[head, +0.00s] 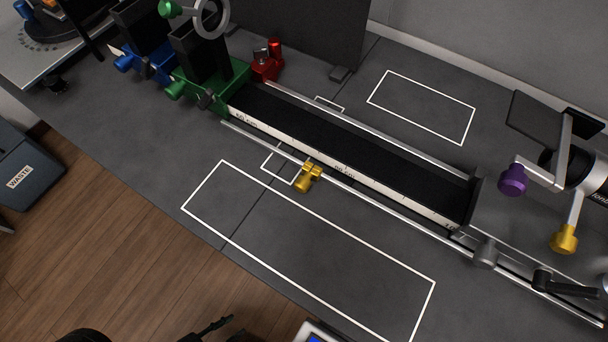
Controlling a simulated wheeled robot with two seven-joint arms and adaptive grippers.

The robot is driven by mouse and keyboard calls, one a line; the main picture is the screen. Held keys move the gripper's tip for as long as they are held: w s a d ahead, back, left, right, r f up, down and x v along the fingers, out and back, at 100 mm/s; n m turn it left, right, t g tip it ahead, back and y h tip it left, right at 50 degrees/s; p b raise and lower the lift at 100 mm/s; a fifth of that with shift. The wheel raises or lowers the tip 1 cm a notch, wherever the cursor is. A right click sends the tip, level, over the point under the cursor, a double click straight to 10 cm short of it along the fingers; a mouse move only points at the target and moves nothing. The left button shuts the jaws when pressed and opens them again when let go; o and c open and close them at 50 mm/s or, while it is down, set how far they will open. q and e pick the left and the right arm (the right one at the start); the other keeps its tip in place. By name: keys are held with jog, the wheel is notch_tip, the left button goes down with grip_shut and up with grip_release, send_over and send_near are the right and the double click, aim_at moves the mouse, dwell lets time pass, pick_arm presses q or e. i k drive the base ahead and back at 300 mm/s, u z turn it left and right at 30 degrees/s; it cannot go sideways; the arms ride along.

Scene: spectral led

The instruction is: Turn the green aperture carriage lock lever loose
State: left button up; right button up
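The green aperture carriage (238,78) sits at the left end of the black rail (340,145). A black post and a grey ring (211,14) rise from it. A green knob (175,90) sticks out at its front left, and a small dark grey part (206,101) shows on its front; I cannot tell which one is the lock lever or how it is set. Dark parts of my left gripper (212,328) show at the bottom edge, far from the carriage. Its fingers are mostly cut off. My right gripper is not in view.
A blue carriage (150,63) stands close to the left of the green one. A red part (268,60) stands behind. A yellow clamp (308,177) is on the front rod. Purple (513,180) and yellow (564,240) knobs are at right. The front tabletop is mostly clear.

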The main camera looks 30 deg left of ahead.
aim_at(204, 103)
jog(key=k, duration=0.5)
jog(key=u, duration=2.55)
jog(key=k, duration=1.35)
jog(key=z, duration=1.4)
jog(key=i, duration=1.05)
jog(key=z, duration=0.05)
